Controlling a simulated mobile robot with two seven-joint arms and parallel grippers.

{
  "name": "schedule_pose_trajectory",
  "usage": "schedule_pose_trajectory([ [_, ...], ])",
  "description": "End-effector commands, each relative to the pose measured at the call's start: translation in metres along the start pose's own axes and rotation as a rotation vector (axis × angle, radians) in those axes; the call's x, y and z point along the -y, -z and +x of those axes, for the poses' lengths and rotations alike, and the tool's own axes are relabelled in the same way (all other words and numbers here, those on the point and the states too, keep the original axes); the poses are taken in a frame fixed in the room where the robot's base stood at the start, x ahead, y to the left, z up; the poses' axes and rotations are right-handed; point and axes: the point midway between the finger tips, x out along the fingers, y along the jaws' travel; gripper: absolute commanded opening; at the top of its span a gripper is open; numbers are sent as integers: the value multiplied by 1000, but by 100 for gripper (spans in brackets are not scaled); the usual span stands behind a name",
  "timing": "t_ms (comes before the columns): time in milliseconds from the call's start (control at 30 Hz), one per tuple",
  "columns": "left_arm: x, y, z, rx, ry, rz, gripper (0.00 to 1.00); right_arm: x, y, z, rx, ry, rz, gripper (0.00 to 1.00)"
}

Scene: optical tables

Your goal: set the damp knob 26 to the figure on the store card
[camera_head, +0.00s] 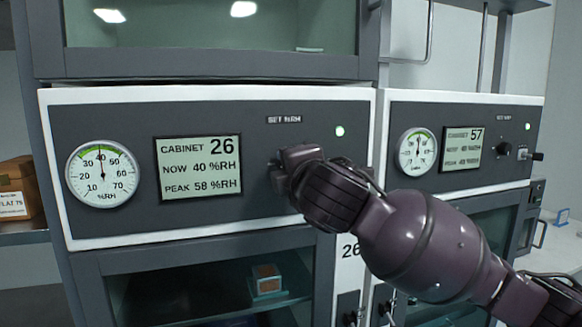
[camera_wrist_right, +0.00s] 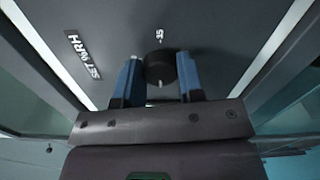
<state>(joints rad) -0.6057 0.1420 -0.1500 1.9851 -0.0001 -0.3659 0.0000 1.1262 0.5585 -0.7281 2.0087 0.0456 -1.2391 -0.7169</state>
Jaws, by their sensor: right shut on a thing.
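The cabinet 26 panel (camera_head: 262,205) faces me, with a display (camera_head: 199,167) reading CABINET 26, NOW 40 %RH, PEAK 58 %RH. A round gauge (camera_head: 102,173) is left of the display, its needle near 40. My right gripper (camera_head: 285,172) is at the panel under the SET %RH label and hides the knob in the head view. In the right wrist view the dark round knob (camera_wrist_right: 160,68) sits between the blue fingers of my right gripper (camera_wrist_right: 160,85), which is shut on it. The store card cannot be made out. My left gripper is out of view.
Cabinet 57's panel (camera_head: 408,185) is at the right, with its own gauge, display, small knob (camera_head: 505,149) and a protruding handle (camera_head: 537,156). A glass door below shows a small box (camera_head: 266,281). A brown box (camera_head: 18,188) stands on the left shelf.

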Motion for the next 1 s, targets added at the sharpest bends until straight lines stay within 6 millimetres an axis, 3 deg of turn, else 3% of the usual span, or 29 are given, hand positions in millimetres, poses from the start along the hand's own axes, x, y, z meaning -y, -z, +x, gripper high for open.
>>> schedule_pose_trajectory([
  [167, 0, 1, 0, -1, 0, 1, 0, 0, 0, 0, 0, 0, 1, 12],
  [200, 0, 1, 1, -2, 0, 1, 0, 0, 0, 0, 0, 0, 1, 40],
  [333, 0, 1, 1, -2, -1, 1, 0, 0, 0, 0, 0, 0, 0, 60],
  [733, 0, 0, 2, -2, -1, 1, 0, 0, 0, -6, -1, -1, -1, 61],
  [1000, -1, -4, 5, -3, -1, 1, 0, 1, 1, -46, -2, -3, -1, 61],
])
